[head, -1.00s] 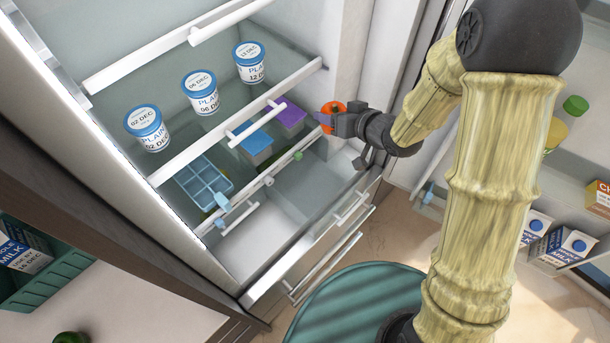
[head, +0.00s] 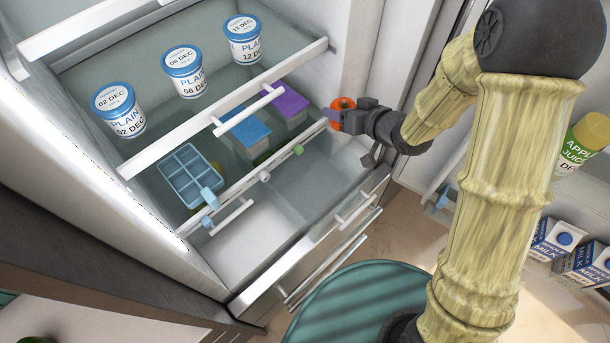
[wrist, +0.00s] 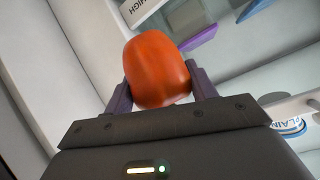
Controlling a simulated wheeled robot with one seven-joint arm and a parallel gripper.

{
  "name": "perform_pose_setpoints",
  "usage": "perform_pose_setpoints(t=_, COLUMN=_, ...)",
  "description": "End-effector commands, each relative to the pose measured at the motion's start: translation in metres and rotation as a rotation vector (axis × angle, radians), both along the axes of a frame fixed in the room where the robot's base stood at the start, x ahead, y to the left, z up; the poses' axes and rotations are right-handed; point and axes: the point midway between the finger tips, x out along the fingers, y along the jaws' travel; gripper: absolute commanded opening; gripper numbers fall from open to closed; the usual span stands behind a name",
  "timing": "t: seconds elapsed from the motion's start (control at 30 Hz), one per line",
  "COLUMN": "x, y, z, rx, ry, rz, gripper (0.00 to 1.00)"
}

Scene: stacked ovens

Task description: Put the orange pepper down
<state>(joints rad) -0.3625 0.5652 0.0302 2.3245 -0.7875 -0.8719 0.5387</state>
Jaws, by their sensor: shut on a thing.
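The orange pepper (head: 342,104) is held in my gripper (head: 335,116) near the right inner wall of the open fridge, above the open drawer. In the wrist view the pepper (wrist: 157,68) sits between the two purple-grey fingers of my gripper (wrist: 160,88), which touch it on both sides. It looks held clear of any surface. Its far side is hidden in both views.
An open drawer (head: 315,185) with a divided, mostly bare inside lies below. The shelf above holds several yogurt tubs (head: 184,72). Purple-lidded (head: 287,100) and blue-lidded (head: 247,130) boxes and a blue ice tray (head: 190,175) sit lower. Milk cartons (head: 553,240) stand in the door at right.

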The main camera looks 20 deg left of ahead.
Motion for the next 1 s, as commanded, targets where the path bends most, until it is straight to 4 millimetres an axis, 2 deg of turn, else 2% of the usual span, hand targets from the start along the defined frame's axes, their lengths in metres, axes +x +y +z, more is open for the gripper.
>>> perform_pose_setpoints(t=0.13, x=0.000, y=0.000, z=-0.012, rx=-0.001, ry=0.003, rz=0.000, gripper=0.34)
perform_pose_setpoints(t=0.4, x=0.000, y=-0.001, z=-0.052, rx=-0.003, ry=0.004, rz=-0.001, gripper=0.34)
perform_pose_setpoints(t=0.83, x=0.001, y=-0.002, z=-0.060, rx=0.000, ry=0.001, rz=-0.005, gripper=0.34)
perform_pose_setpoints(t=1.0, x=0.001, y=-0.003, z=-0.077, rx=-0.003, ry=0.004, rz=-0.006, gripper=0.34)
